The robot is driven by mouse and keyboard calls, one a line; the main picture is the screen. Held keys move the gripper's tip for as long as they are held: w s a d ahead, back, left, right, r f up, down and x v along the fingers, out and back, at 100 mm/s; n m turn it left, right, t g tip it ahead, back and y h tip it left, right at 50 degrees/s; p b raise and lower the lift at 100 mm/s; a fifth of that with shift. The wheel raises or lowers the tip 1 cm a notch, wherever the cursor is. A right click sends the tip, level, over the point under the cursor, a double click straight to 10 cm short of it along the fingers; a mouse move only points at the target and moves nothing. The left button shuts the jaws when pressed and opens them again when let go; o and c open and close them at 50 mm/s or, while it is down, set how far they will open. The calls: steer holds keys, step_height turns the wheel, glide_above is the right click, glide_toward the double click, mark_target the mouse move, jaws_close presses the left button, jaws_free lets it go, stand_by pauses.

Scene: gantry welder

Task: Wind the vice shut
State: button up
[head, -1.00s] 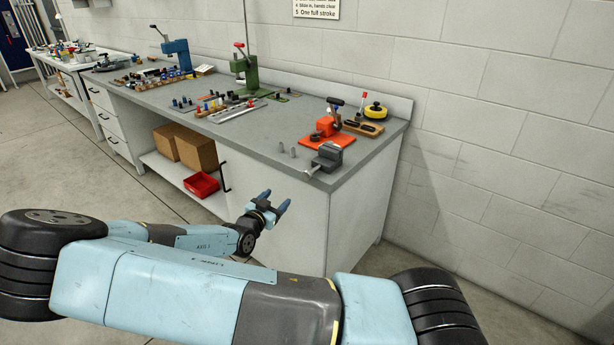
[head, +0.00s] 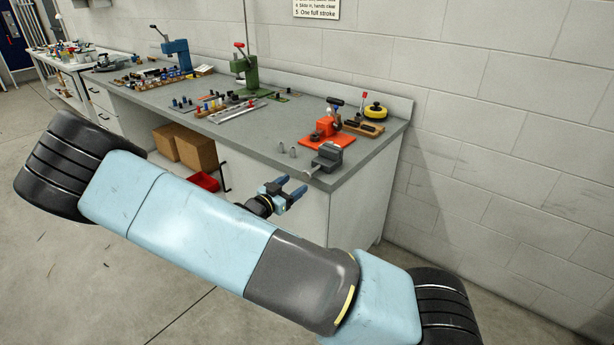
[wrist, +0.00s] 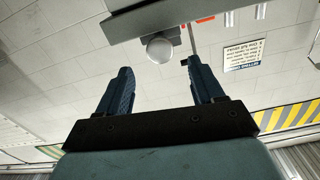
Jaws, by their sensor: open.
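The grey vice (head: 327,157) stands at the front edge of the bench, near its right end. My gripper (head: 291,187) is open and empty, in front of the bench, just left of and slightly below the vice's front. In the wrist view, the space between the two blue fingers (wrist: 160,80) is empty. Ahead of them is a round grey end (wrist: 160,47), seemingly the vice's screw.
An orange tool on an orange plate (head: 325,140) sits behind the vice. Two small grey pegs (head: 286,150) stand left of it. A yellow round item (head: 375,112) lies at the back right. The floor in front of the bench is clear.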

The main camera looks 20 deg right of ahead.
mark_target(305, 176)
steer(key=x, duration=0.7)
steer(key=shift+w+d, duration=0.25)
steer(key=shift+d, duration=0.05)
steer(key=c, duration=1)
steer(key=shift+n, duration=1.5)
steer(key=shift+c, duration=0.3)
steer(key=shift+w, duration=0.1)
steer(key=o, duration=1.1)
steer(key=shift+c, duration=0.2)
steer(key=shift+a, duration=0.15)
steer(key=v, duration=1.3)
steer(key=shift+s+a, duration=0.2)
steer(key=shift+s, duration=0.1)
